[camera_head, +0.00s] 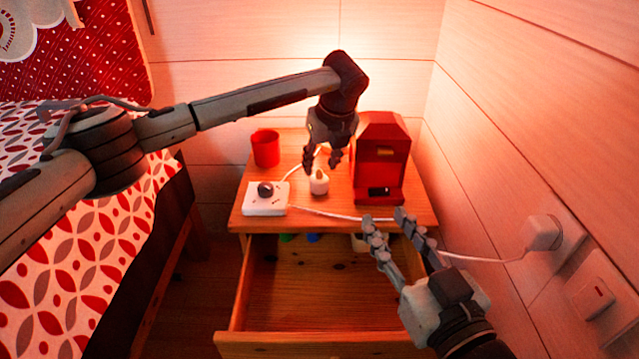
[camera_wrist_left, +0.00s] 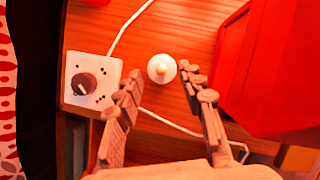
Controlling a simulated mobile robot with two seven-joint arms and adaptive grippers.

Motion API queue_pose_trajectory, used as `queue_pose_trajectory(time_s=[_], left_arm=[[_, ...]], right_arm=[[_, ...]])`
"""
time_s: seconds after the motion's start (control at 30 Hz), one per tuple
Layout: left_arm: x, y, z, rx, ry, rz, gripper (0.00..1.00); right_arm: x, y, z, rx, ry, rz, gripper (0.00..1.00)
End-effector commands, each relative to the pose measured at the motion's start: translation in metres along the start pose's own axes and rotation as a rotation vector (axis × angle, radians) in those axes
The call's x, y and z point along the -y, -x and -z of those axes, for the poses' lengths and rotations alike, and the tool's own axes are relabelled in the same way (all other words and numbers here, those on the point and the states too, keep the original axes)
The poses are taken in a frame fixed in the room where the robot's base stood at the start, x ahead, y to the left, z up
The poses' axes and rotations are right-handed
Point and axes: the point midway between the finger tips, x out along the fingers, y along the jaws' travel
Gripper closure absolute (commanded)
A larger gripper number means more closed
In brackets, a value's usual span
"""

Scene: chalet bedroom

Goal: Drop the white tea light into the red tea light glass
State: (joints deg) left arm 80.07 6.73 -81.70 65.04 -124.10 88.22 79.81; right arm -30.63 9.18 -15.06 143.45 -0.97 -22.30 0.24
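The white tea light (camera_head: 319,183), round with a small raised tip, stands upright on the wooden bedside table; it also shows in the left wrist view (camera_wrist_left: 161,68). My left gripper (camera_head: 322,162) points down just above the tea light. In the left wrist view its open fingers (camera_wrist_left: 162,73) lie either side of the tea light; contact cannot be told. My right gripper (camera_head: 384,217) is open and empty, over the table's front right edge.
A white dial box (camera_head: 265,204) sits left of the tea light, and a red box-shaped object (camera_head: 382,150) right of it. A white cable (camera_head: 340,214) crosses the table. The open drawer (camera_head: 300,290) juts out below. The wall is close on the right.

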Motion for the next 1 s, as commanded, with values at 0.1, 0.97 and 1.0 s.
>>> queue_pose_trajectory(time_s=[0.1,0.97,1.0], left_arm=[[0.000,-0.016,0.001,-0.002,0.000,-0.001,0.62],[0.000,-0.021,0.000,0.000,-0.001,0.001,1.00],[0.000,-0.021,0.000,0.000,-0.001,0.001,1.00]], right_arm=[[0.002,0.000,0.004,-0.020,-0.004,0.004,0.67],[0.003,0.000,0.007,-0.031,-0.005,0.006,0.67],[0.003,0.000,0.007,-0.031,-0.004,0.006,0.67]])
